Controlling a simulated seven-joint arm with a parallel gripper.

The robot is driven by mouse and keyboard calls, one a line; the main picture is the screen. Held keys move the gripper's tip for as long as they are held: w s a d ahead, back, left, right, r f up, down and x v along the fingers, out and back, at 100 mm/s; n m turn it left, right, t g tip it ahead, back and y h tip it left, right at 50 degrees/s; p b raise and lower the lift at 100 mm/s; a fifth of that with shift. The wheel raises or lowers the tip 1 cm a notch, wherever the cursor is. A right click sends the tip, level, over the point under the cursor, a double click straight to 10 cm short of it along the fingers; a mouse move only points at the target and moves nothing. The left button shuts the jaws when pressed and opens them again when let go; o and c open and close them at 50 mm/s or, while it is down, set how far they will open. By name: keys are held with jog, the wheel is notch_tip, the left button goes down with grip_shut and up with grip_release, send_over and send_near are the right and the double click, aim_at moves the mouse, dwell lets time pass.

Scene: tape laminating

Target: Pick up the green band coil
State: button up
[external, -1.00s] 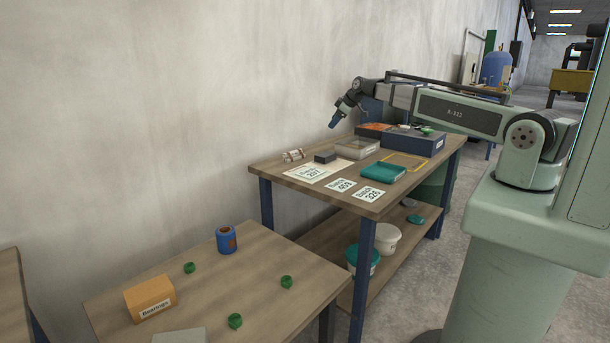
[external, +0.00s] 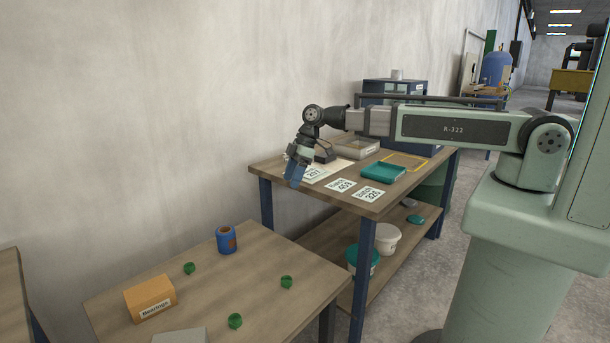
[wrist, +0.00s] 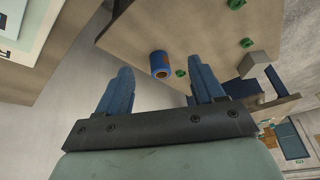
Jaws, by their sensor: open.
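Several small green coils show on the front wooden table: one at the back left (external: 189,268), one at the right (external: 287,281) and one toward the front (external: 235,321). Green coils also show on a tabletop in the wrist view, one (wrist: 180,72) beside a blue cylinder and others (wrist: 247,42) farther off. I cannot tell which one the task means. My gripper (external: 293,183) points down above the left end of the farther table, apart from all the coils. In the wrist view its two blue fingers (wrist: 162,75) are spread, with nothing held between them.
A blue cylinder (external: 226,240) and an orange box labelled Bearings (external: 150,297) stand on the front table. The farther table holds a teal tray (external: 383,171), a clear-sided box (external: 357,148) and label cards (external: 369,194). A gap separates the tables. A wall runs behind.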

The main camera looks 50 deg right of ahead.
jog(key=s+a+f+n+g, duration=0.3)
jog(key=s+a, duration=0.9)
jog(key=t+h, duration=0.1)
jog(key=h, duration=0.3)
send_over(286, 279)
jog(key=shift+f, duration=9.1)
jog(key=shift+c, duration=0.4)
jog(key=c, duration=1)
jog(key=shift+r, duration=0.1)
jog(key=shift+c, duration=0.2)
